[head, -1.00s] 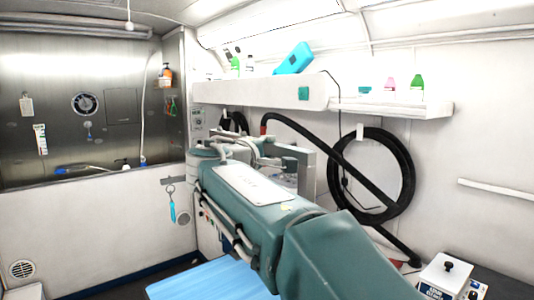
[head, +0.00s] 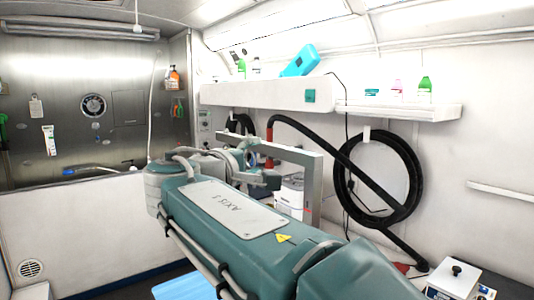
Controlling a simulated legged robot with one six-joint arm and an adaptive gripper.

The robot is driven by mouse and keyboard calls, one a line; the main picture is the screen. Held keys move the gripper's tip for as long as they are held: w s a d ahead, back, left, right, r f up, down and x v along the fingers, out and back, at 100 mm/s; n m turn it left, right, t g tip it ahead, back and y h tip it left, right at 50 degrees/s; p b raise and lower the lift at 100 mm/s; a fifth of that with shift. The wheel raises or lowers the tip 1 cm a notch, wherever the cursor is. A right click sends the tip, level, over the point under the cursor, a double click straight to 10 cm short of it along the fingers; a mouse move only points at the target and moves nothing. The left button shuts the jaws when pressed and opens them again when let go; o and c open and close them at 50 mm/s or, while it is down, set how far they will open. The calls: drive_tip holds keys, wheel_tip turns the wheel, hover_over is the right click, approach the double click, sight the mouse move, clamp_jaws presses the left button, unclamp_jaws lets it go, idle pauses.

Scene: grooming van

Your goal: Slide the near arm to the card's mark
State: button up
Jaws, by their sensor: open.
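My teal arm crosses the middle of the head view, and my gripper (head: 262,168) is at its far end, small and partly hidden by my own wrist. It looks open, with nothing visible in it. A grey metal arm with an upright post (head: 313,188) stands just right of and behind my gripper; I cannot tell whether they touch. The blue table top (head: 185,288) shows only as a corner at the bottom, mostly covered by my arm.
A white shelf (head: 265,95) with bottles and a blue case (head: 300,61) runs along the right wall. A black coiled hose (head: 410,180) hangs below it. A white box (head: 455,280) sits at bottom right.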

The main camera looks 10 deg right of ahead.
drive_tip(key=shift+v, duration=1.75)
drive_tip(key=s+d+f+m+g+y, duration=0.25)
drive_tip(key=s+d+f+g, duration=0.2)
drive_tip(key=d+f, duration=0.35)
drive_tip(key=s+f+m+g+y, duration=0.1)
drive_tip(key=s+f+m+y, duration=0.2)
drive_tip(key=s+f, duration=0.6)
drive_tip(key=s+f+m+g+y, duration=0.2)
drive_tip(key=s+f+m+y, duration=0.2)
drive_tip(key=s+f, duration=0.5)
wheel_tip(320, 180, down, 5)
drive_tip(key=y, duration=0.2)
drive_tip(key=shift+s+a+f+y, duration=0.2)
drive_tip(key=shift+s+a+y, duration=0.05)
drive_tip(key=shift+s+y, duration=0.15)
